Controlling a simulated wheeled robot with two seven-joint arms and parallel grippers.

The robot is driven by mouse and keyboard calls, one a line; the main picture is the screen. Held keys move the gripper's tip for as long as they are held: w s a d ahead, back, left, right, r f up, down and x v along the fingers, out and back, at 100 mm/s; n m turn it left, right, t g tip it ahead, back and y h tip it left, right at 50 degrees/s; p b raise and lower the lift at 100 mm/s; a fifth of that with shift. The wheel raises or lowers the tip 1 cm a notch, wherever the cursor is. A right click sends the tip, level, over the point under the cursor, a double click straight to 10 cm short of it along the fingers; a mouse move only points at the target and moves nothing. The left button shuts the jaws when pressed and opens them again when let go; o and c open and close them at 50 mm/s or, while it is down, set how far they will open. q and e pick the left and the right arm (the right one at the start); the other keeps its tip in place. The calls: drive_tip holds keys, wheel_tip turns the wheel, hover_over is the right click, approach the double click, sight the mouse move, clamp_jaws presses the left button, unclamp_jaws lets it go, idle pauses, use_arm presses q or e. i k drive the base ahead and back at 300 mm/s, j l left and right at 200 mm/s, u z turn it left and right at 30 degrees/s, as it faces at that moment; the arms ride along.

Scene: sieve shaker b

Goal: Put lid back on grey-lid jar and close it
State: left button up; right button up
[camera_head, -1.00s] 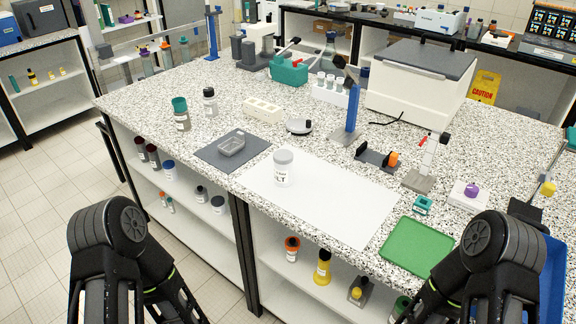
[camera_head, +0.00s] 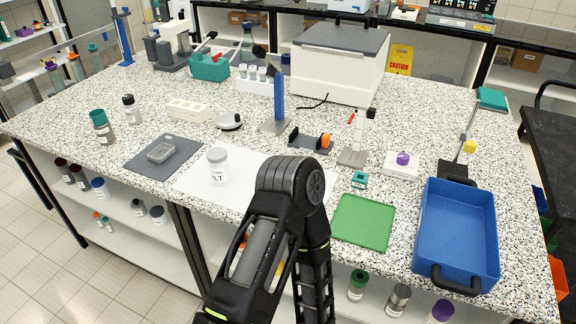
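A white jar with a dark-printed label (camera_head: 218,168) stands upright on the white sheet (camera_head: 196,183) on the speckled bench. Its top is a grey round cap or rim; I cannot tell whether this is a lid seated on it. No separate grey lid can be made out with certainty. One of my arms rises in the centre foreground, its elbow just right of the jar and hiding part of the sheet. Neither gripper shows in the view, so what they hold is hidden.
A small grey tray (camera_head: 161,151) lies on a dark mat to the left. A teal-capped bottle (camera_head: 101,127) and a dark-capped bottle (camera_head: 131,110) stand beyond it. A green mat (camera_head: 363,219) and a blue bin (camera_head: 456,239) occupy the right. A blue stand (camera_head: 279,103) rises behind.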

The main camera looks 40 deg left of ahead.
sight(220, 172)
drive_tip(key=k+j, duration=0.45)
drive_tip(key=j, duration=0.15)
drive_tip(key=k+j+z, duration=0.15)
drive_tip(key=k+j, duration=0.25)
drive_tip(key=j, duration=0.25)
